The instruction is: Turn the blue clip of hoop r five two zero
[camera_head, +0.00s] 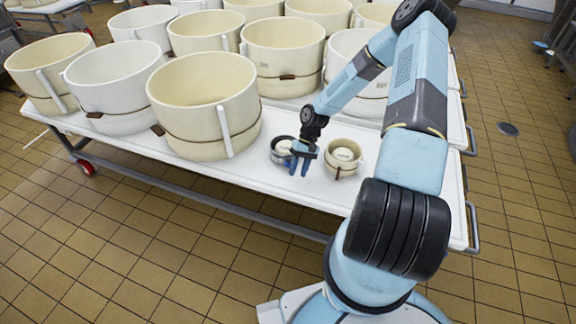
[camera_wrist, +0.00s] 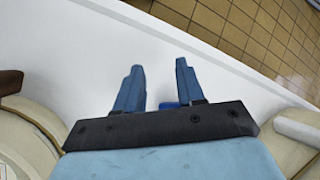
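My gripper (camera_head: 302,168) points down at the white table, just in front of and between two small hoops. In the wrist view its two blue fingers (camera_wrist: 160,85) are apart with white table showing between them. A small blue piece (camera_wrist: 170,104) shows at the base of the gap, mostly hidden by the dark gripper body; I cannot tell whether it is the clip. The small grey hoop (camera_head: 274,156) is left of the gripper, partly covered by it. The small cream hoop (camera_head: 344,171) with a brown clip is to the right. No hoop number is readable.
Several large cream and white hoops, such as the near one (camera_head: 188,133), fill the back and left of the table (camera_head: 270,185). The table's front edge is close to my gripper, with tiled floor (camera_head: 200,240) beyond it. The table's front strip is clear.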

